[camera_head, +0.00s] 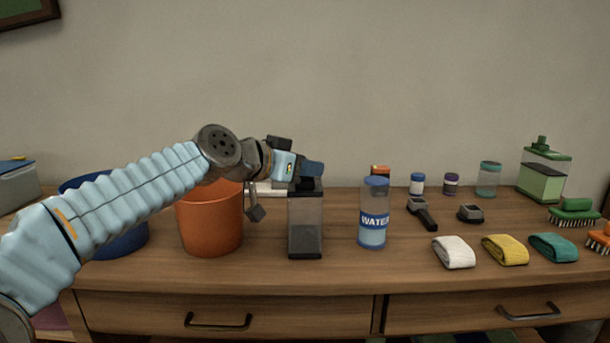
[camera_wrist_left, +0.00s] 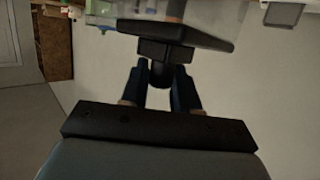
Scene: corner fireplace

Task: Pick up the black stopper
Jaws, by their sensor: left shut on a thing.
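The black stopper (camera_head: 305,185) is at the top of a clear, dark-based container (camera_head: 306,222) near the middle of the desk. In the left wrist view the stopper (camera_wrist_left: 190,33) shows as a flat black plate with a short knob. My left gripper (camera_head: 313,169) is right above the container, coming in from the left. Its blue fingers (camera_wrist_left: 161,80) are shut on the stopper's knob. I cannot tell whether the stopper is seated or slightly raised. My right gripper is not in view.
An orange bucket (camera_head: 210,222) and a blue bucket (camera_head: 125,242) stand left of the container, below my left arm. A water bottle (camera_head: 373,210) stands to the right. Rolled cloths (camera_head: 455,253) and brushes (camera_head: 573,211) lie further right. A wall is behind.

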